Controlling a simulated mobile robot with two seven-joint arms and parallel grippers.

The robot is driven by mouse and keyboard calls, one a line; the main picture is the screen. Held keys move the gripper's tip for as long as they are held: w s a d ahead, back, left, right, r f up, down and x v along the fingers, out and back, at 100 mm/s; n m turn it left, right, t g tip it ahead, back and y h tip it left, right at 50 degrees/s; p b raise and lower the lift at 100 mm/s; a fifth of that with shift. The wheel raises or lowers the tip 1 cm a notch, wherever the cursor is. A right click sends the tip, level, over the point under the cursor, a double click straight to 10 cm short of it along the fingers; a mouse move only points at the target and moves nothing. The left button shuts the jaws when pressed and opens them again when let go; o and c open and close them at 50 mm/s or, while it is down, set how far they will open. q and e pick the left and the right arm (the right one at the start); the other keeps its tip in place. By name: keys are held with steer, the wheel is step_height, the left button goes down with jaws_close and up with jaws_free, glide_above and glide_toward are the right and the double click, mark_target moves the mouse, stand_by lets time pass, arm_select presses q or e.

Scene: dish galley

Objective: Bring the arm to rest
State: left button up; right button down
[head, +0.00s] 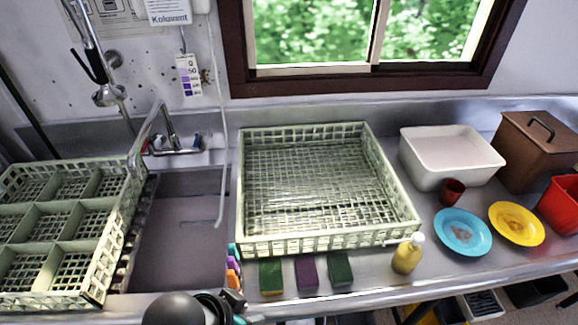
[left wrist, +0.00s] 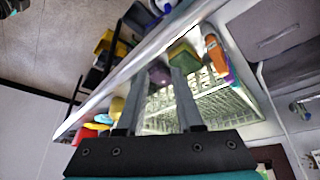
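My left arm comes in at the bottom edge of the head view, and its dark gripper (head: 233,301) is partly cut off in front of the counter's front edge. In the left wrist view the left gripper (left wrist: 163,72) has its two grey fingers apart with nothing held between them. The purple sponge and the rack show beyond the gap. My right gripper is in neither view.
The steel counter holds a square rack (head: 330,241), sponges (head: 307,274), a yellow soap bottle (head: 407,256), a blue plate (head: 463,232), a yellow plate (head: 517,223) and a white tub (head: 450,160). The sink (head: 178,235) and a divided rack (head: 60,215) are left.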

arm_select(q)
steer(key=s+a+n+y, duration=0.3)
steer(key=s+a+n, duration=0.2)
steer(key=a, duration=0.3)
step_height(320, 180, down, 33)
steer(key=s+g+b, duration=0.2)
steer(key=b, duration=0.9)
steer(key=s+a+f+b, duration=0.1)
steer(key=s+f+b, duration=0.2)
steer(key=s+f, duration=0.2)
steer(key=s+a+f+b, duration=0.1)
steer(key=s+f+b, duration=0.3)
steer(key=f, duration=0.7)
steer(key=s+a+f+g+b, duration=0.1)
steer(key=s+f+b, duration=0.3)
steer(key=s+f, duration=0.2)
step_height(320, 180, down, 2)
steer(key=shift+f+m, duration=0.15)
steer(key=shift+m, duration=0.15)
steer(key=shift+a, duration=0.1)
